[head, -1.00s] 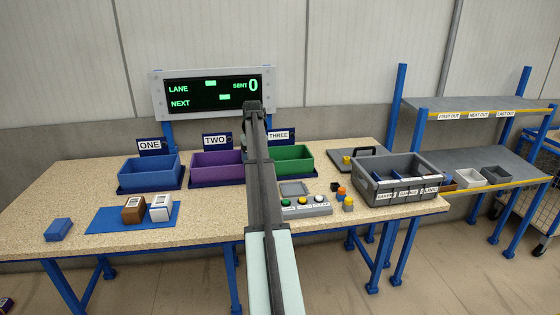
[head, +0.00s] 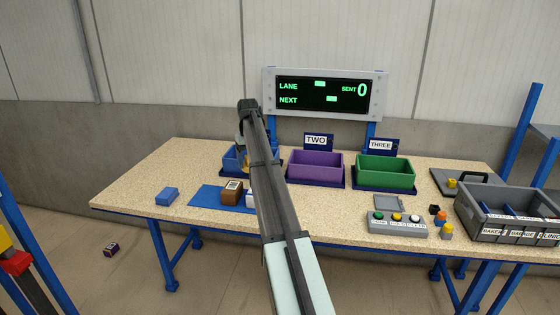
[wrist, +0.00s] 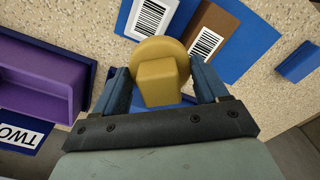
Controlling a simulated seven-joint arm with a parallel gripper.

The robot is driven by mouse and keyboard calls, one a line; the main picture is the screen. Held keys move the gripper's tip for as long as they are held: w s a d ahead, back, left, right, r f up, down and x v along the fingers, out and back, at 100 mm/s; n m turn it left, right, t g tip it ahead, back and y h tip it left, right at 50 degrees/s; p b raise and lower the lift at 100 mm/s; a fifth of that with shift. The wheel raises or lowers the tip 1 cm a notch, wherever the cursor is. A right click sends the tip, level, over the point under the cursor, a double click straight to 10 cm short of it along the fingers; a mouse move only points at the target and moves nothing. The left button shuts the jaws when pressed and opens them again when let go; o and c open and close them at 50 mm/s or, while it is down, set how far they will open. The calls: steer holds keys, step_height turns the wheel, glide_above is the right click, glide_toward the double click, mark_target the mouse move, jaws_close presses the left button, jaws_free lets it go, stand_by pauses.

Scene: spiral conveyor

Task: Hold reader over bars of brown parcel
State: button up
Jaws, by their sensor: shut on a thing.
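My gripper (wrist: 161,84) is shut on a yellow reader with a round head (wrist: 158,50), seen between both fingers in the wrist view. The brown parcel (head: 232,193) sits on the blue mat (head: 206,201), beside a white parcel (head: 249,200) that my arm partly hides. In the wrist view the brown parcel (wrist: 213,38) shows its white bar label just right of the reader's head. The white parcel (wrist: 152,16) shows its bars above the head. The reader's head appears beside the brown label, not covering it; its height above cannot be told.
A blue box (head: 167,196) lies left of the mat. Behind stand a blue bin (head: 231,160), partly hidden by my arm, a purple bin (head: 317,166) and a green bin (head: 385,172). A button panel (head: 398,225) and grey crate (head: 490,231) are on the right.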

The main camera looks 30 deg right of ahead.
steer(key=w+a+r+m, duration=0.1)
steer(key=w+a, duration=0.2)
steer(key=a, duration=0.3)
steer(key=shift+w+a, duration=0.15)
steer(key=shift+a, duration=0.2)
steer(key=shift+f, duration=0.1)
steer(key=shift+f, duration=3.5)
steer(key=shift+r, duration=0.15)
step_height(320, 180, up, 7)
steer(key=o, duration=0.4)
steer(key=c, duration=0.4)
